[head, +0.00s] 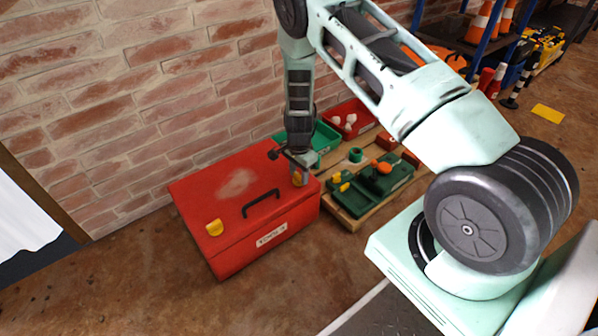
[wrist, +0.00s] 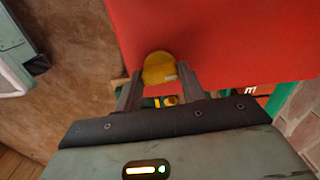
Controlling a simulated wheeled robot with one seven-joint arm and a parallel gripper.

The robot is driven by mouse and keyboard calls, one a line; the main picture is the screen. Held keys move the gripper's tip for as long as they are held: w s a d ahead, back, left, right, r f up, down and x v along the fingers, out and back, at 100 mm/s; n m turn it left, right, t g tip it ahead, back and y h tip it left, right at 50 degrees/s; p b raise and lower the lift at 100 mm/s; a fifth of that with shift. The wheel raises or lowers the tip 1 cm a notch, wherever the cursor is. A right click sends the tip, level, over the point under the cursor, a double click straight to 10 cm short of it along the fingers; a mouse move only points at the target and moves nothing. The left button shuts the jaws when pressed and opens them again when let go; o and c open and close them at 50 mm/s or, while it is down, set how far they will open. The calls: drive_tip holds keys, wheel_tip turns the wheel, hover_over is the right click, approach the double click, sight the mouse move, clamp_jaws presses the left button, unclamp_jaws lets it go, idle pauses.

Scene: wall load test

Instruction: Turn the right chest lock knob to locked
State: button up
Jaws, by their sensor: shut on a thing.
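A red chest (head: 238,190) stands on the floor against the brick wall, with a black handle (head: 261,203) on its lid. The left yellow lock knob (head: 215,228) is uncovered near the lid's left front. My gripper (head: 299,172) is at the lid's right end, over the right knob (head: 297,179), which it partly hides. In the wrist view my gripper (wrist: 158,88) has its two fingers on either side of the yellow right knob (wrist: 158,67), shut on it. A small pale mark shows on the knob's edge.
Green trays (head: 370,187) and a red bin (head: 351,118) with loose parts stand just right of the chest, close to my gripper. A blue shelf rack (head: 484,35) with cones is at the back right. The floor in front of the chest (head: 180,290) is clear.

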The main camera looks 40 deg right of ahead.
drive_tip(key=n+p, duration=0.3)
drive_tip(key=n, duration=0.1)
drive_tip(key=shift+r, duration=0.2)
drive_tip(key=n+p, duration=0.2)
drive_tip(key=n, duration=0.2)
drive_tip(key=shift+n, duration=0.4)
drive_tip(key=n+p, duration=0.2)
drive_tip(key=n, duration=0.2)
drive_tip(key=shift+f, duration=0.1)
drive_tip(key=shift+n+p, duration=0.5)
drive_tip(key=shift+n, duration=1.5)
drive_tip(key=shift+f, duration=0.1)
drive_tip(key=o, duration=1)
